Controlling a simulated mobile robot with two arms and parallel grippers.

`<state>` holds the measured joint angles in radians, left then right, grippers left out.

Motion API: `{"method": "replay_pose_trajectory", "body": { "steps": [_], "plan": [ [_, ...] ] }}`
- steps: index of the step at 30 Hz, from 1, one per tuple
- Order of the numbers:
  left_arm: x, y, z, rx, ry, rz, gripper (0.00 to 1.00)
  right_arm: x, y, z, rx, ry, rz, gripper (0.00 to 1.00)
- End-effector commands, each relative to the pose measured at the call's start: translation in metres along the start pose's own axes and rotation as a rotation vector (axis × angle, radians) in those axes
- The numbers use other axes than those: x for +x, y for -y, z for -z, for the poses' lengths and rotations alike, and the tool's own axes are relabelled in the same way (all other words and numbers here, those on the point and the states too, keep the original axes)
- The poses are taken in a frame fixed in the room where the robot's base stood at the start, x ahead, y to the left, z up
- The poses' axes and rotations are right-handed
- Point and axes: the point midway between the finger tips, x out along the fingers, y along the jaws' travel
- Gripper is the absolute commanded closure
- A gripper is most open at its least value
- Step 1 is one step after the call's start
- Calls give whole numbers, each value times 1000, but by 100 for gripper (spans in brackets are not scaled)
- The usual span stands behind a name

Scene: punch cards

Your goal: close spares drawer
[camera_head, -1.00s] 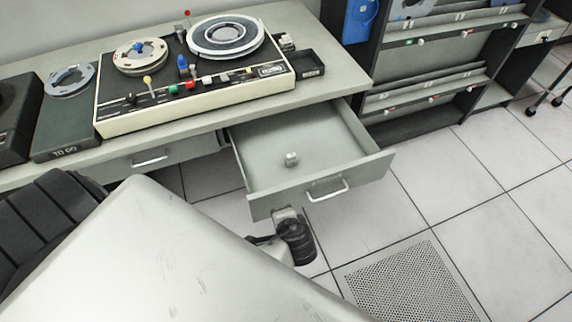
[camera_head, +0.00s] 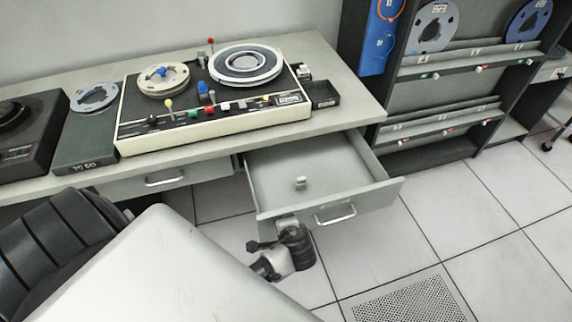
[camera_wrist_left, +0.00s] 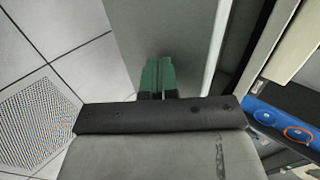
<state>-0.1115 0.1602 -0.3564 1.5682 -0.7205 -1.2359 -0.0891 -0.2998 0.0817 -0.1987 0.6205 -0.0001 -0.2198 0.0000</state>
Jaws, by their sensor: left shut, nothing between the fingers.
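A grey drawer (camera_head: 378,198) stands pulled out from under the desk, with a bar handle (camera_head: 336,216) on its front. No label on it is readable. A small light grey object (camera_head: 300,183) lies inside. My left gripper (camera_head: 286,223) is at the left part of the drawer front, left of the handle, its fingertips not clearly visible there. In the left wrist view its green fingertips (camera_wrist_left: 157,75) are together and empty, over a grey panel (camera_wrist_left: 165,30) that looks like the drawer front. I cannot tell whether they touch it. My right gripper is not in view.
A shut drawer (camera_head: 150,184) is under the desk (camera_head: 350,105) to the left. A tape machine (camera_head: 215,125) stands on the desk. A dark shelf unit (camera_head: 440,155) is to the right. The tiled floor before the open drawer is clear, with a perforated tile (camera_head: 410,300).

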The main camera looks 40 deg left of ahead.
Motion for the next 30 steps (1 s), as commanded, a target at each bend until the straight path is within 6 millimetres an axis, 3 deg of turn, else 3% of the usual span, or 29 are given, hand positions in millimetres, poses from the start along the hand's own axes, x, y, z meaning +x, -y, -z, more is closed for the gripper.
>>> {"method": "replay_pose_trajectory", "body": {
  "steps": [10,21,30],
  "plan": [
    [64,62,0,-3,2,6,100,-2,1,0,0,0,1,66],
    [137,126,0,-2,2,4,100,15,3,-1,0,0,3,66],
    [174,160,0,-2,2,2,100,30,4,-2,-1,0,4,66]
  ]
}}
